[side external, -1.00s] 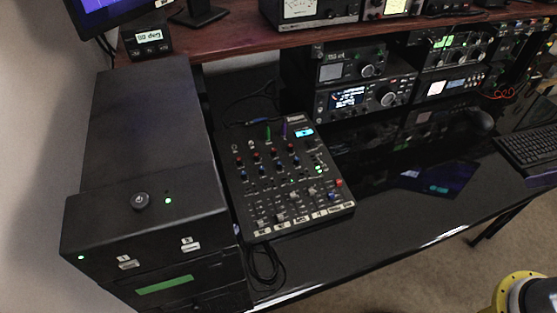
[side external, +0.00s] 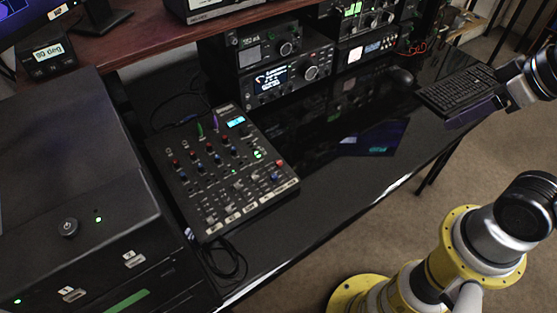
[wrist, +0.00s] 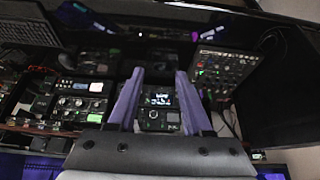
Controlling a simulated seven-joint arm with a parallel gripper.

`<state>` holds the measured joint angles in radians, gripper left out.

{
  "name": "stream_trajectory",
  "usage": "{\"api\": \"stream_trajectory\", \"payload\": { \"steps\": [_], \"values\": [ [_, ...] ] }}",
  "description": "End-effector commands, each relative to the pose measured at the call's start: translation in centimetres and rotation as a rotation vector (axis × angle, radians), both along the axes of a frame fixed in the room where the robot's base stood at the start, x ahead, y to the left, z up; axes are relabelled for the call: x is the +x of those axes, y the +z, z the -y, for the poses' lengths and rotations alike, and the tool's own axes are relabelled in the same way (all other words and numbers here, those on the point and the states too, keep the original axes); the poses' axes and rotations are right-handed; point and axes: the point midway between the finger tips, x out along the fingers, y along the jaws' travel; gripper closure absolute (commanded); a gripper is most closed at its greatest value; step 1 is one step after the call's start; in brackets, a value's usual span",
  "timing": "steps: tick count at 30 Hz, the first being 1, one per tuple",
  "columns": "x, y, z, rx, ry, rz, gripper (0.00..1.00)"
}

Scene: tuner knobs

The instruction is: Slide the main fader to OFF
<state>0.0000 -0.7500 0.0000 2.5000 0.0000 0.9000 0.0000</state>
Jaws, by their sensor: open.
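The black mixer (side external: 232,140) lies on the glossy desk, with rows of coloured knobs and several faders along its near edge. The main fader is too small to pick out surely, and its position and the OFF mark cannot be read. The mixer also shows at the right in the wrist view (wrist: 222,72). My gripper (side external: 462,116) is at the upper right of the side view, well apart from the mixer. In the wrist view its two purple fingers (wrist: 160,73) are spread with nothing held between them.
A large black cabinet (side external: 60,160) stands left of the mixer. Stacked radios (side external: 285,75) stand behind it under a wooden shelf (side external: 160,42). A keyboard (side external: 450,88) and mouse (side external: 401,75) lie at the desk's right.

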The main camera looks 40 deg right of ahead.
Motion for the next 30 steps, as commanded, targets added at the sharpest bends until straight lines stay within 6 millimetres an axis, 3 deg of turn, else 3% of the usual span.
{"api": "stream_trajectory", "payload": {
  "steps": [12, 15, 22, 30],
  "values": [
    [-0.1, 0.0, 0.0, 0.012, -0.022, -0.003, 0.51],
    [0.9, 1.9, 0.0, 0.038, -0.069, 0.034, 0.51],
    [6.4, 5.7, -0.9, 0.089, -0.126, 0.011, 0.51],
    [15.3, 6.3, -4.0, 0.120, -0.138, -0.094, 0.51]
  ]
}}
